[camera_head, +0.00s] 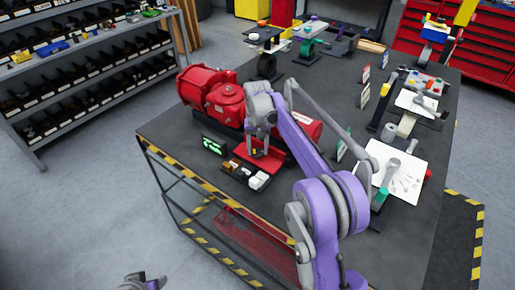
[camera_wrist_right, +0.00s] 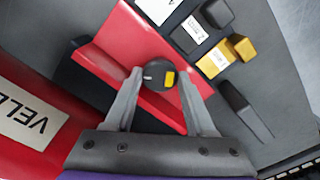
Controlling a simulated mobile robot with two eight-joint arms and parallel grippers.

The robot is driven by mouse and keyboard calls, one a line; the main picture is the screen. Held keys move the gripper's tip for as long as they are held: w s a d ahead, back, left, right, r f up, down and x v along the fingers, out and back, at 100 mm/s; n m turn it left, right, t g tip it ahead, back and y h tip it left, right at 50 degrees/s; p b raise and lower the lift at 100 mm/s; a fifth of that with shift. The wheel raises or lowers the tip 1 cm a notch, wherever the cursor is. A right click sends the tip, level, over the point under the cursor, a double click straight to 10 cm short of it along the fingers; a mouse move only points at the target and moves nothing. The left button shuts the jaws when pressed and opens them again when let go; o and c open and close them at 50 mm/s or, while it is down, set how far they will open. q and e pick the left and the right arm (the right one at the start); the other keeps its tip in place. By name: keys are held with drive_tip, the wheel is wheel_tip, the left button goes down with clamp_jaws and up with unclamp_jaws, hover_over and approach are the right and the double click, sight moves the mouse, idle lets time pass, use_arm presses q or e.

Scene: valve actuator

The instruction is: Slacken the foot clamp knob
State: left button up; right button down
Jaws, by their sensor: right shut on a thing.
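The foot clamp knob (camera_wrist_right: 153,74) is a round black knob with a yellow mark. It sits on a red plate (camera_wrist_right: 118,50) in the right wrist view. My right gripper (camera_wrist_right: 160,78) has one finger on each side of the knob and is shut on it. In the head view my right gripper (camera_head: 262,148) points down beside the red valve actuator (camera_head: 215,97), and the knob is hardly visible there. My left gripper (camera_head: 146,281) shows only in part at the bottom edge of the head view, far from the table.
Small white and dark blocks (camera_head: 258,181) and a display with green digits (camera_head: 214,146) stand close to my right gripper. White sheets with tools (camera_head: 398,178) lie at the table's right. A parts shelf (camera_head: 75,75) stands to the left; the floor between is clear.

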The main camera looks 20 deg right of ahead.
drive_tip(key=shift+c, duration=1.2)
unclamp_jaws()
drive_tip(key=shift+m, duration=0.3)
